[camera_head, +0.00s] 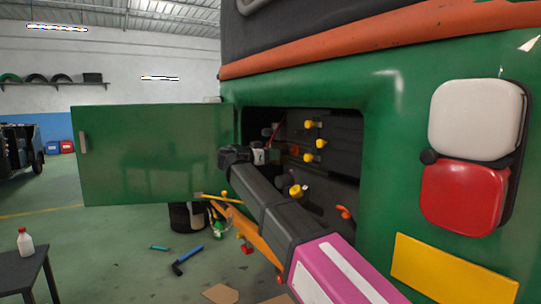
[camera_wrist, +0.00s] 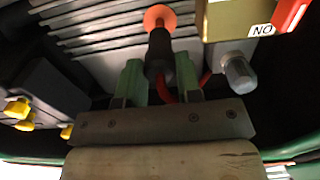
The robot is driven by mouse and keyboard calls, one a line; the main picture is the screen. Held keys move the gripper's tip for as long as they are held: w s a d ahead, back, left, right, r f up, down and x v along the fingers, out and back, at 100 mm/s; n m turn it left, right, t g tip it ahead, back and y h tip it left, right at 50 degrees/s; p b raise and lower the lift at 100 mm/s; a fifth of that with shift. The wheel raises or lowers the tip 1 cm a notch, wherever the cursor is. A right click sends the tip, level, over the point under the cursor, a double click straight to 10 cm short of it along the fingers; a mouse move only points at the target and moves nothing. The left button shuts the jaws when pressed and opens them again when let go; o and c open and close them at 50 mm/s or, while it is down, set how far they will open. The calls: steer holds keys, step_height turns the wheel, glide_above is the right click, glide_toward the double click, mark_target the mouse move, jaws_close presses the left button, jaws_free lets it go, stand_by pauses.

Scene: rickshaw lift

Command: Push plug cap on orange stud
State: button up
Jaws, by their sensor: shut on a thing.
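My gripper (camera_wrist: 160,72) has its two green fingers closed on the black plug cap (camera_wrist: 158,50) in the wrist view. A red cable (camera_wrist: 165,88) shows between the fingers below the cap. The cap points at the orange stud (camera_wrist: 158,17), whose round orange end shows just past the cap's far end. I cannot tell whether cap and stud touch. In the head view, the end of my arm is at the left side of the open compartment, with an orange part (camera_head: 294,150) to its right, probably the stud. The cap is not clear there.
The compartment (camera_head: 345,160) in the green vehicle holds several yellow knobs (camera_head: 308,125). Its green door (camera_head: 150,155) stands open at left. In the wrist view, a brass block (camera_wrist: 232,22) marked "NO" and a grey bolt (camera_wrist: 238,72) are close on the right. Tools (camera_head: 185,262) lie on the floor.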

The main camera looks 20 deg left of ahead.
steer(key=shift+x, duration=1.75)
stand_by(2.3)
steer(key=o, duration=0.9)
steer(key=shift+c, duration=0.4)
steer(key=v, duration=0.8)
steer(key=shift+s, duration=0.1)
